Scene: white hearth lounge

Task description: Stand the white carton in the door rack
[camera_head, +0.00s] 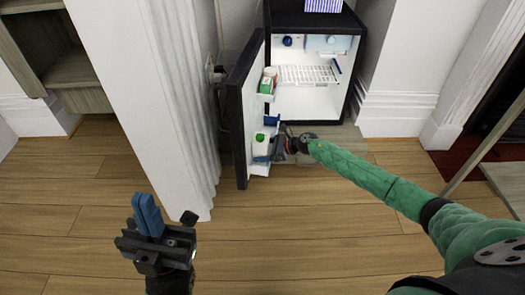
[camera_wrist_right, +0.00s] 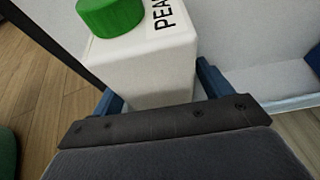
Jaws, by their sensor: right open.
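The white carton (camera_head: 261,146) with a green cap is at the lower door rack (camera_head: 258,169) of the open fridge door. It looks upright; whether its base rests on the rack is hard to tell. My right gripper (camera_head: 268,140) is open, with its blue fingers on either side of the carton. In the right wrist view the carton (camera_wrist_right: 150,68) shows a green cap and the letters "PEA", between the two blue fingers (camera_wrist_right: 160,89). My left gripper (camera_head: 147,214) is at the lower left, away from the fridge, with its blue fingers together and empty.
The small dark fridge (camera_head: 310,120) stands open, with a wire shelf (camera_head: 308,75) inside. An upper door rack (camera_head: 266,97) holds a green and white package (camera_head: 266,85) and a reddish item. A white pillar (camera_head: 140,90) stands left of the door. The wooden floor in front is clear.

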